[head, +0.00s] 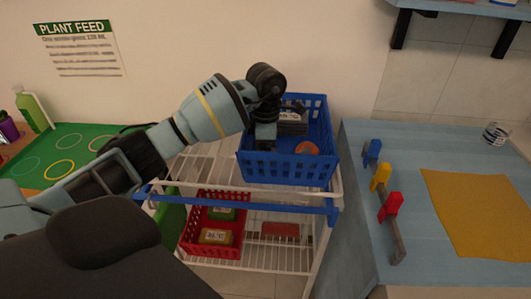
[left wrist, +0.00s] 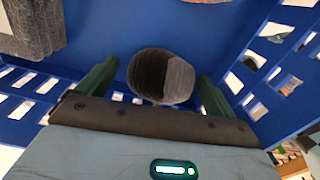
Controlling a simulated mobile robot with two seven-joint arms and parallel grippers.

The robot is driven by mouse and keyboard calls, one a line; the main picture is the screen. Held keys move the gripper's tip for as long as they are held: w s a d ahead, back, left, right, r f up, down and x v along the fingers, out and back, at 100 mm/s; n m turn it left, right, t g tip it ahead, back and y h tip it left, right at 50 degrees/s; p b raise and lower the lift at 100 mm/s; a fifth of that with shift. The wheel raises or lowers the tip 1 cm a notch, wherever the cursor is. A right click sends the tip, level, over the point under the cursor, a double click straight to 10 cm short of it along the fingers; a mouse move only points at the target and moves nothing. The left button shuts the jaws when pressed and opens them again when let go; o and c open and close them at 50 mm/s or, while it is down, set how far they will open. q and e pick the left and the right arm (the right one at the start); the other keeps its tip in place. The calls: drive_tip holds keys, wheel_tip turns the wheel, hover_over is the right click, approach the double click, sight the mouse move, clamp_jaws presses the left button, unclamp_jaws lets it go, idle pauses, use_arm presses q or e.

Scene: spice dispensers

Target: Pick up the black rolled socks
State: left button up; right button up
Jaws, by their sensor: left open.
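The black rolled socks (left wrist: 160,77) show in the left wrist view as a round dark roll with a grey side, on the floor of the blue basket (head: 290,170). My left gripper (left wrist: 158,80) is open, with one green finger on each side of the roll. I cannot tell whether the fingers touch it. In the head view my left arm reaches down into the basket from the left, and the gripper (head: 264,140) hides the socks there. My right gripper is not in view.
A dark labelled item (head: 292,120) and an orange item (head: 307,148) share the basket. The basket's walls stand close around my gripper. A red basket (head: 212,225) sits on the white rack's lower shelf. A blue table (head: 400,265) with coloured clips and a yellow mat (head: 480,210) stands right.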

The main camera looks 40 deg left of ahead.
use_arm(q)
drive_tip(key=shift+f, duration=0.3)
drive_tip(key=shift+c, duration=0.4)
drive_tip(key=c, duration=1)
wheel_tip(320, 180, up, 10)
drive_tip(key=shift+r, duration=0.1)
